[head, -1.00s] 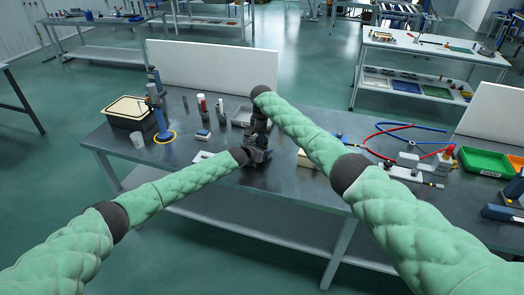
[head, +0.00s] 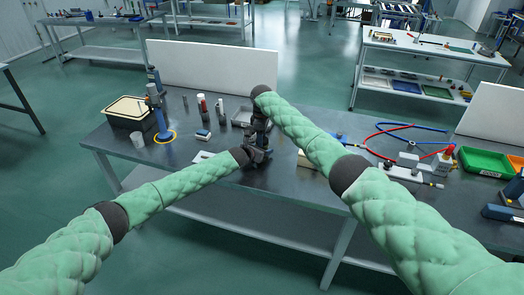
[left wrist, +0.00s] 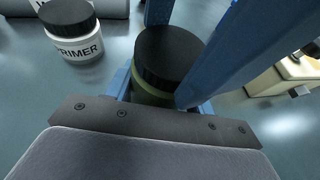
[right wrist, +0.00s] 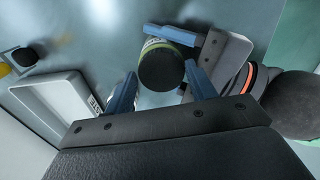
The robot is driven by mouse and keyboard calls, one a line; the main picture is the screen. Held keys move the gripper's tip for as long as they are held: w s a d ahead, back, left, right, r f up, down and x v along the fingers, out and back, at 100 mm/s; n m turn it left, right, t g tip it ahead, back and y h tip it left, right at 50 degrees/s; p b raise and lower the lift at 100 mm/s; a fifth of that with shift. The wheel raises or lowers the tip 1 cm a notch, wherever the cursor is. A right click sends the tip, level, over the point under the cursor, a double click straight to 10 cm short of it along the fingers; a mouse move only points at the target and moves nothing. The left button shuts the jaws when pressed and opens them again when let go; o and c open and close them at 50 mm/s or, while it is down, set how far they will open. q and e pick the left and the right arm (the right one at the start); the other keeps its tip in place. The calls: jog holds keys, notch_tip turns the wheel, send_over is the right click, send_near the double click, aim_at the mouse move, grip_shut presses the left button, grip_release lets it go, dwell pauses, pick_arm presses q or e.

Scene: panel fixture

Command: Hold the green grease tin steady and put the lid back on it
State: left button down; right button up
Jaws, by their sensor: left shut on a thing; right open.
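The green grease tin (left wrist: 150,98) stands upright in the left wrist view, its dark lid (left wrist: 168,55) sitting on top. Whether the lid is fully seated I cannot tell. My left gripper (right wrist: 182,62) is shut on the tin's body from the side. My right gripper (right wrist: 161,72) points down from above and is open, its blue fingers on either side of the lid (right wrist: 160,70), which also shows in the right wrist view. In the head view both grippers meet over the bench and hide the tin.
A white jar marked PRIMER (left wrist: 72,42) stands close to the tin. A pale box (head: 307,158) lies right of the grippers on the dark bench (head: 225,180). A shallow grey tray (head: 243,115) and small bottles (head: 203,105) are behind. Red and blue hoses (head: 400,136) lie further right.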

jog(key=shift+a+r, duration=0.15)
jog(key=shift+r, duration=2.15)
jog(key=shift+c, duration=0.4)
jog(key=shift+r, duration=0.15)
jog(key=shift+c, duration=1)
jog(key=shift+w+r+n, duration=0.1)
jog(key=shift+r+n, duration=0.8)
jog(key=shift+r, duration=0.05)
jog(key=shift+r+n, duration=0.65)
jog(key=shift+n, duration=0.15)
jog(key=shift+f, duration=0.15)
jog(key=shift+f, duration=3.9)
